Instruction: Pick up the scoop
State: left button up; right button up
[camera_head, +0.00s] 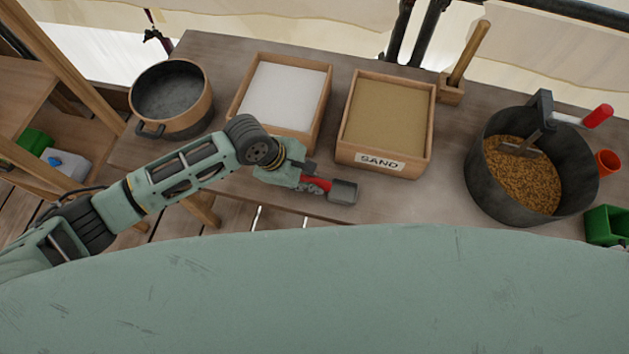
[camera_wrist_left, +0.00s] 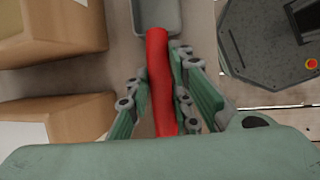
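The scoop has a red handle and a grey metal pan (camera_head: 343,191). It is near the table's front edge, in front of the sand box. In the left wrist view, the red handle (camera_wrist_left: 159,75) runs down the middle and the pan shows at the top. My left gripper (camera_head: 306,181) is at the handle. In the left wrist view, its fingers (camera_wrist_left: 160,95) are spread on both sides of the handle, with a gap visible on the left side. The handle's lower end is hidden by the gripper body. My right gripper is not in view.
Behind the scoop stand a box of white material (camera_head: 322,118) and a box labelled SAND (camera_head: 428,140). A grey bucket with grain (camera_head: 485,190) is at right. Bare table (camera_head: 430,200) lies right of the scoop.

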aim_at(315, 178)
pick_arm(q)
grip_shut()
jog(key=shift+r, duration=0.1)
jog(key=shift+r, duration=0.15)
notch_tip(315, 178, up, 4)
jog(key=shift+f, duration=0.25)
jog(key=s+d+r+b, duration=0.1)
jog(key=s+d+r, duration=0.2)
jog(key=d+r, duration=0.4)
jog(key=d, duration=0.4)
jog(key=shift+s+b, duration=0.15)
jog(key=shift+b, duration=0.15)
jog(key=shift+d, duration=0.1)
